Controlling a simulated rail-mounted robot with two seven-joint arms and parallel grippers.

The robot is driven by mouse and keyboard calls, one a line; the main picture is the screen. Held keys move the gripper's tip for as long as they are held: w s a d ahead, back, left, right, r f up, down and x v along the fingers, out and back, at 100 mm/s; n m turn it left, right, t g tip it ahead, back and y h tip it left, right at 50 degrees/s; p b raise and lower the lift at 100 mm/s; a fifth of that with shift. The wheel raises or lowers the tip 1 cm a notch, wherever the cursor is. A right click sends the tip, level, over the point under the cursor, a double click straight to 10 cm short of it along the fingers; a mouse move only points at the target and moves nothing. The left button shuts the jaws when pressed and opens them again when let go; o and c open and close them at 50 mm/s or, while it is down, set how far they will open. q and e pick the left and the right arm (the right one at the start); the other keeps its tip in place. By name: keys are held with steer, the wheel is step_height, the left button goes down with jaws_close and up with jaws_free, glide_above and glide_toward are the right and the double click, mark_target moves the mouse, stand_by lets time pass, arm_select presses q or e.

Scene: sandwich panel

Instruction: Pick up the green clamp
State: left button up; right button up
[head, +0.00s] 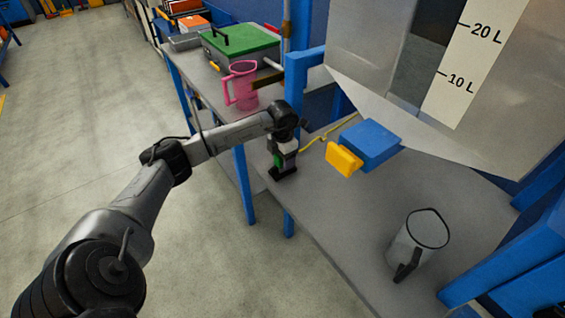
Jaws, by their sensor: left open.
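My left gripper (283,174) points down at the left edge of the grey table, with its arm coming in from the lower left. It is open. A small green patch (278,160) shows at the gripper. I cannot tell whether this is the green clamp or part of the gripper, and no clamp is clearly seen elsewhere. What lies directly beneath the fingers is hidden. My right gripper is not in view.
A blue block with a yellow front (344,160) is right of the gripper, near a thin yellow line (322,142). A clear jug (418,245) stands on the grey table (345,225). A pink jug (241,88) and green-lidded case (238,40) stand behind. A marked tank (385,60) overhangs.

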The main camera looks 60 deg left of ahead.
arm_select(q)
steer(key=shift+f, duration=0.3)
steer(key=shift+c, duration=0.6)
steer(key=c, duration=1)
steer(key=shift+o, duration=0.2)
steer(key=shift+r, duration=0.2)
